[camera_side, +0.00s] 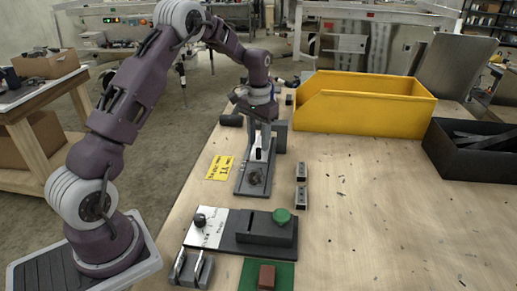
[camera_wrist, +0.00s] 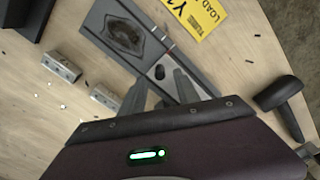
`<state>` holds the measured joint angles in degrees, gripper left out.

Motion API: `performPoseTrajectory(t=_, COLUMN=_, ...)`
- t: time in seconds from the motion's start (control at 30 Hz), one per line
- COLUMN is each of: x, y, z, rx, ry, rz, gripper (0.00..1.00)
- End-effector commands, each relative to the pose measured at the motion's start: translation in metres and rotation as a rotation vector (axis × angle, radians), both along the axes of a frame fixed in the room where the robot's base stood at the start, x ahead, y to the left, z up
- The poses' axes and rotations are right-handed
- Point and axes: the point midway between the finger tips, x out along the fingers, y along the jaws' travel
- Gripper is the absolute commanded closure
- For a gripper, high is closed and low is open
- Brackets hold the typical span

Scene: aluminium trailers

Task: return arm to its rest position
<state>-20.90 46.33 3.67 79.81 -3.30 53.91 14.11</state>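My gripper (camera_side: 262,153) points down over the far end of a long grey fixture plate (camera_side: 253,185) on the wooden bench. In the wrist view, the two fingers of my gripper (camera_wrist: 160,92) stand apart with a gap between them, and I see nothing held. A small black knob on the grey plate (camera_wrist: 175,45) shows just beyond the fingertips. A pale upright part (camera_side: 258,153) shows between or behind the fingers in the side view; I cannot tell whether they touch it. The plate's near end has a dark, rough recess.
A yellow bin (camera_side: 365,112) and a black crate (camera_side: 437,150) stand right of the gripper. Two small metal blocks (camera_side: 301,182) lie beside the plate. A yellow label (camera_side: 220,168) lies left of it. The bench's right front is mostly clear.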

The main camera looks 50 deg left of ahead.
Motion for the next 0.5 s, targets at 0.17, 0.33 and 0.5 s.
performPoseTrajectory(t=0.17, x=0.0, y=0.0, z=0.028, rx=0.0, ry=-0.002, rz=0.0, gripper=0.62)
performPoseTrajectory(t=0.33, x=0.0, y=0.0, z=0.032, rx=0.0, ry=0.0, rz=0.0, gripper=0.62)
performPoseTrajectory(t=0.5, x=-0.001, y=-0.001, z=0.034, rx=0.001, ry=-0.003, rz=-0.001, gripper=0.62)
